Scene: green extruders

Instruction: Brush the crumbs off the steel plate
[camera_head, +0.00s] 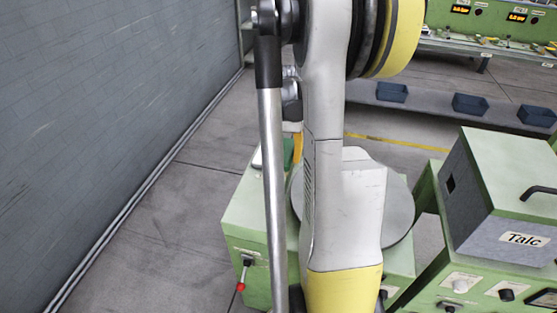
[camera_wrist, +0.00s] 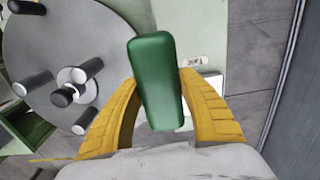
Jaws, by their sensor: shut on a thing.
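The steel plate (camera_head: 402,207) is a round grey disc on a green machine, largely hidden behind my arm in the head view. In the wrist view the steel plate (camera_wrist: 62,38) fills the upper left and carries several dark cylindrical pegs around a hub. I cannot make out crumbs on it. My gripper (camera_wrist: 160,78) has yellow fingers shut on a green handle (camera_wrist: 155,70), with no bristles visible. In the head view the green handle (camera_head: 288,152) shows beside my arm, near the plate's left edge. I cannot tell whether it touches anything.
The green machine (camera_head: 245,215) has a red-tipped lever (camera_head: 240,287) at its front left. A box labelled Talc (camera_head: 510,205) stands on the right. A grey wall (camera_head: 110,110) runs along the left, with clear floor beside it. Blue bins (camera_head: 470,104) lie farther back.

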